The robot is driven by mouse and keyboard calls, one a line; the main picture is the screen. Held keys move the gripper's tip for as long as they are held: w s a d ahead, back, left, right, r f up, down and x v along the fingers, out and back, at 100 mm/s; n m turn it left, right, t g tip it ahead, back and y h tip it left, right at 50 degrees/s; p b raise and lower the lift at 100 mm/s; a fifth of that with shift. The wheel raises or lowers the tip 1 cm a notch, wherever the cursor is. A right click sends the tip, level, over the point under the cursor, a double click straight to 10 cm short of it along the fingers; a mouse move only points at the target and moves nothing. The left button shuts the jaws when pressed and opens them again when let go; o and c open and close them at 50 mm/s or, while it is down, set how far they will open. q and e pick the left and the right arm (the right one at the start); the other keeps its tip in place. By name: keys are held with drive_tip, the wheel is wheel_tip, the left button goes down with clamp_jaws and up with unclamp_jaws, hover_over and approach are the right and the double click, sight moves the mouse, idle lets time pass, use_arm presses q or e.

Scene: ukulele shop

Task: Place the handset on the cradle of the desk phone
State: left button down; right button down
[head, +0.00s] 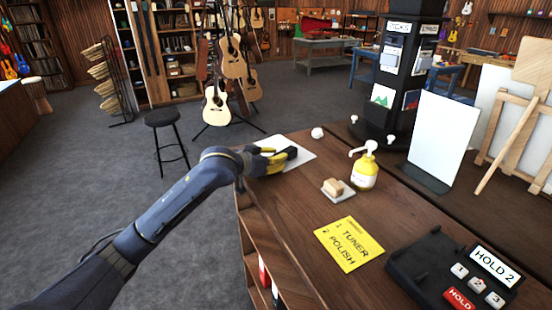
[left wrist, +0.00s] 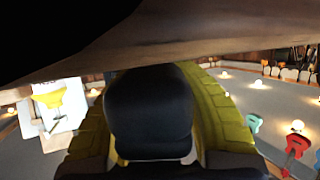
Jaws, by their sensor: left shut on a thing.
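The desk phone (head: 405,262) sits at the near right of the wooden counter, with a dark base, a "HOLD 2" display, numbered keys and a red HOLD key. No handset lies on its cradle. My left gripper (head: 283,157), with yellow fingers, is at the counter's far left corner, over a white sheet. It is shut on a dark rounded thing, which looks like the handset (left wrist: 148,115); in the left wrist view it fills the middle between the yellow fingers. In the head view the fingers mostly hide it. My right gripper is not in view.
Between gripper and phone are a yellow note (head: 348,244), a small dish with a tan block (head: 333,186) and a yellow pump bottle (head: 365,172). A white sheet (head: 303,152) lies under the gripper. A white upright board (head: 442,140) and dark display stand (head: 402,85) are behind.

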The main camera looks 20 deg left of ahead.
use_arm(q)
drive_tip(key=c, duration=1.2)
unclamp_jaws()
drive_tip(key=shift+f, duration=0.15)
drive_tip(key=v, duration=1.7)
drive_tip(key=shift+f, duration=0.2)
drive_tip(key=shift+o, duration=1.4)
drive_tip(key=shift+s+a+r, duration=0.1)
drive_tip(key=shift+s, duration=0.15)
